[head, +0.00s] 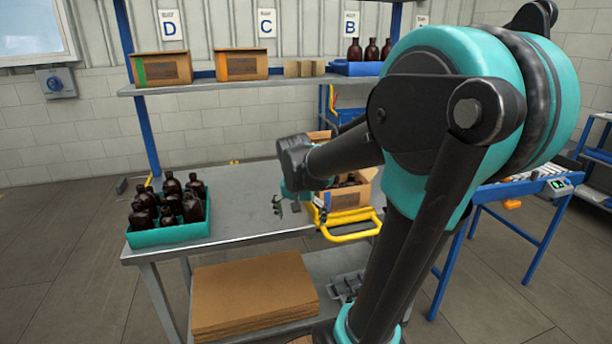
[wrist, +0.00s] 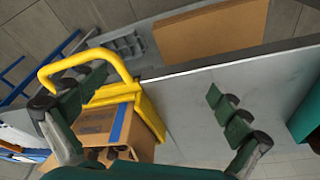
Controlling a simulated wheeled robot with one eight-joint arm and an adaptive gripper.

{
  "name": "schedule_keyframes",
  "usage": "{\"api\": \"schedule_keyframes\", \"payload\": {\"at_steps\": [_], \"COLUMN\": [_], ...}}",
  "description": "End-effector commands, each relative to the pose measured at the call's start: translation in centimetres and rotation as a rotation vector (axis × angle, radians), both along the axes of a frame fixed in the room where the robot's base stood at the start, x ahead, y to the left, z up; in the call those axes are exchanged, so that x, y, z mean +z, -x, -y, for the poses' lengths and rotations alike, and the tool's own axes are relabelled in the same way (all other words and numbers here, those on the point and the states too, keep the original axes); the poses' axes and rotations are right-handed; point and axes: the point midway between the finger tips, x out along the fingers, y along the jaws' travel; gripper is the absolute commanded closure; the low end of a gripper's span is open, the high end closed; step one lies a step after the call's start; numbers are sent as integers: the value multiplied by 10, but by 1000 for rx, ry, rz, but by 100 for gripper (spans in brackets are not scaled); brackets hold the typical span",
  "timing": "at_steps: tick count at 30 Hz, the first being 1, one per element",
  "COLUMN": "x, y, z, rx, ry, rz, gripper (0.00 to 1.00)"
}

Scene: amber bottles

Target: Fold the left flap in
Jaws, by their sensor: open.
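The open cardboard box (head: 345,197) stands on the table in a yellow frame (head: 350,237), with dark bottles (head: 347,181) inside. A raised cardboard piece shows at its back, behind my arm. My arm hides the box's left side, so I cannot make out the left flap. My gripper (head: 287,204) is open and empty, just left of the box above the table. In the wrist view my open fingers (wrist: 155,88) spread wide, with the box (wrist: 100,125) and its blue stripe beside the left finger. I cannot tell whether that finger touches the box.
A teal crate of amber bottles (head: 168,232) stands at the table's left end. Bare tabletop (head: 240,195) lies between crate and gripper. Flat cardboard (head: 250,290) is stacked on the lower shelf. A rear shelf (head: 205,86) holds boxes and more bottles. A conveyor (head: 520,188) is at right.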

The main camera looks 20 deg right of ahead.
Motion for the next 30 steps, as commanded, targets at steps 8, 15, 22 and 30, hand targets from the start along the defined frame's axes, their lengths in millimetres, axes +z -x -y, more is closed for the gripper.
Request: {"api": "schedule_keyframes", "payload": {"at_steps": [8,15,22,30], "x": [127,199,210,171], "y": [-115,-161,-169,-168], "z": [1,-2,0,17], "rx": [-588,-952,-1047,-1046], "ry": [54,114,129,129], "rz": [-18,38,61,60], "gripper": [0,0,0,0]}}
